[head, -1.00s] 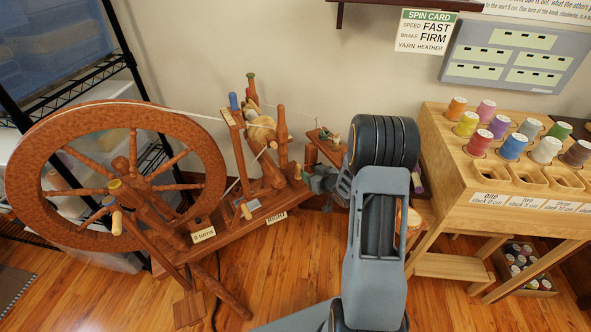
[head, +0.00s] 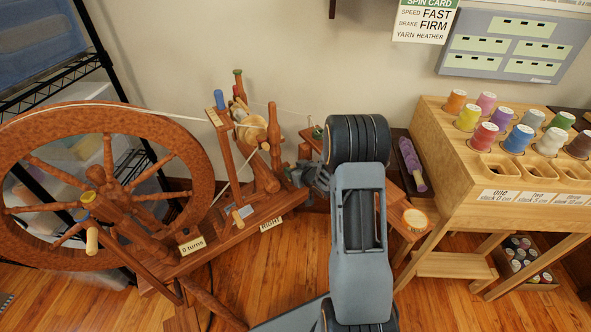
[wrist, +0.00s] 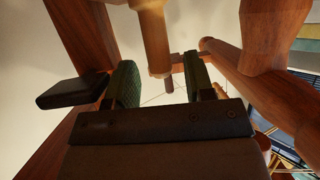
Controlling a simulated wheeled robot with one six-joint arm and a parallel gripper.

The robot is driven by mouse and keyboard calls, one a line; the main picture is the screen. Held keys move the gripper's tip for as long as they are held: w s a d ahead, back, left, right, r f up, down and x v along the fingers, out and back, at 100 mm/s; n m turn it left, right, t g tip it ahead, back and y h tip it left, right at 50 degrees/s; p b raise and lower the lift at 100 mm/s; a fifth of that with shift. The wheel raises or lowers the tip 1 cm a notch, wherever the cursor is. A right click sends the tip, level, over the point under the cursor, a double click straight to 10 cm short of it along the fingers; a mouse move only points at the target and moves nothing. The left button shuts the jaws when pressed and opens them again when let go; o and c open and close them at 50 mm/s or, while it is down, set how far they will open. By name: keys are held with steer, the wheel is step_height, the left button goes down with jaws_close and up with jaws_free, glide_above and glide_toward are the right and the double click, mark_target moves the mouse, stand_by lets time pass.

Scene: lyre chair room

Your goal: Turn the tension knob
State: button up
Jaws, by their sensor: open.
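The wooden spinning wheel stands at the left of the head view, with its large spoked wheel (head: 205,155) and a sloping bed (head: 225,238). A pale turned wooden peg (head: 238,215) shows on its near side, above a "RIGHT" label. A "0 turns" label (head: 191,245) lies on the bed. My gripper (head: 299,175) is at the right end of the wheel's frame, partly hidden. In the wrist view my gripper (wrist: 161,82) is open, with green pads apart. A light wooden rod (wrist: 154,42) shows between and beyond the fingers; contact is unclear. I cannot tell which part is the tension knob.
A wooden stand (head: 440,145) with several coloured spools is at the right. A small side table holds a purple roll (head: 411,165). A wire shelf (head: 75,60) is behind the wheel. A spin card (head: 427,20) hangs on the wall.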

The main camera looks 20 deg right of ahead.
jaws_close()
steer(key=shift+a+f+h+b, duration=0.1)
steer(key=shift+h+b, duration=0.2)
steer(key=shift+b, duration=0.05)
steer(key=m+h+b, duration=0.2)
steer(key=b, duration=0.1)
steer(key=shift+a+f+m+h, duration=0.2)
steer(key=shift+m+h, duration=0.2)
steer(key=shift+a+r+m+g+h+b, duration=0.1)
steer(key=shift+m+g+h+b, duration=0.05)
steer(key=shift+m+h+b, duration=0.65)
steer(key=shift+a+r+m+g+h+b, duration=0.1)
steer(key=shift+m+g+h+b, duration=0.05)
steer(key=shift+m+h+b, duration=0.65)
jaws_free()
steer(key=shift+d+r, duration=0.1)
steer(key=shift+p, duration=0.3)
